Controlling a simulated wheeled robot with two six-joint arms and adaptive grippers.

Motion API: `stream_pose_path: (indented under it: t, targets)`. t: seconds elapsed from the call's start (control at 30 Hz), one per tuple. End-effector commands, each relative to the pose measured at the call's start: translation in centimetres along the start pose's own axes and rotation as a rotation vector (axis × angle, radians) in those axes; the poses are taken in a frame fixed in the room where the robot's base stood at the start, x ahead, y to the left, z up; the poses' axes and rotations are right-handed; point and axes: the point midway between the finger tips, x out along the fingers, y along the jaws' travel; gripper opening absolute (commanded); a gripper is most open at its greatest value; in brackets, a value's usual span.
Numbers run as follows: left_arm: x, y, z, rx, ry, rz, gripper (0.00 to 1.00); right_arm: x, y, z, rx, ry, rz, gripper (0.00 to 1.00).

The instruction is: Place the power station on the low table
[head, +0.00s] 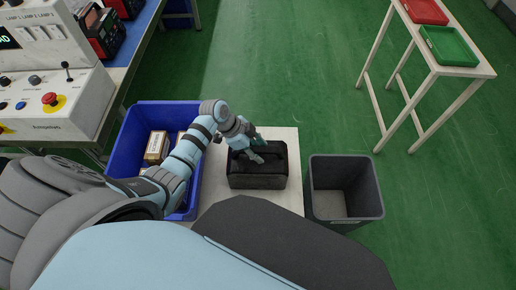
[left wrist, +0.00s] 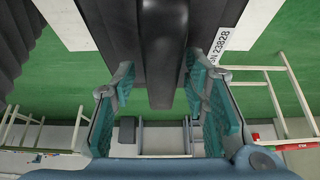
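The power station (head: 258,176), a dark box with a handle on top, sits on the white low table (head: 222,196) in the head view. My left gripper (head: 254,146) is at its top, over the handle. In the left wrist view the black handle (left wrist: 168,65) lies between the teal-padded fingers of my left gripper (left wrist: 160,85). The fingers are spread, with a gap visible on the left side of the handle; contact on the right side cannot be told. My right gripper is not in view.
A blue crate (head: 150,107) with boxes stands left of the low table, a dark grey open bin (head: 345,213) right of it. A light-topped stand (head: 455,71) with red and green trays is at upper right. A control console (head: 55,105) is at upper left.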

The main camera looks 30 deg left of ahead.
Motion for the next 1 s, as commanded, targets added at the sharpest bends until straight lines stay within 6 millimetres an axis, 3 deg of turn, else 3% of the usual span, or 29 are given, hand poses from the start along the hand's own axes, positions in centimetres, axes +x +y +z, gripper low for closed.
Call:
stream_pose_path:
  t: [0.27,0.6,0.7,1.0]
  targets:
    - [-0.8,-0.1,0.0,0.0,0.0,-0.002,0.41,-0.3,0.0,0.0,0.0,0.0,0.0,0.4]
    - [-9.5,-0.1,-0.1,0.003,-0.003,-0.003,0.41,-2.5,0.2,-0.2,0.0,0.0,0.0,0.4]
    - [-11.2,-0.1,0.0,0.0,-0.001,-0.002,0.41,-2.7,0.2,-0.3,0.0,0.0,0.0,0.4]
    - [-12.0,0.0,0.0,0.0,0.001,0.001,0.41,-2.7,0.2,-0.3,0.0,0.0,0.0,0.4]
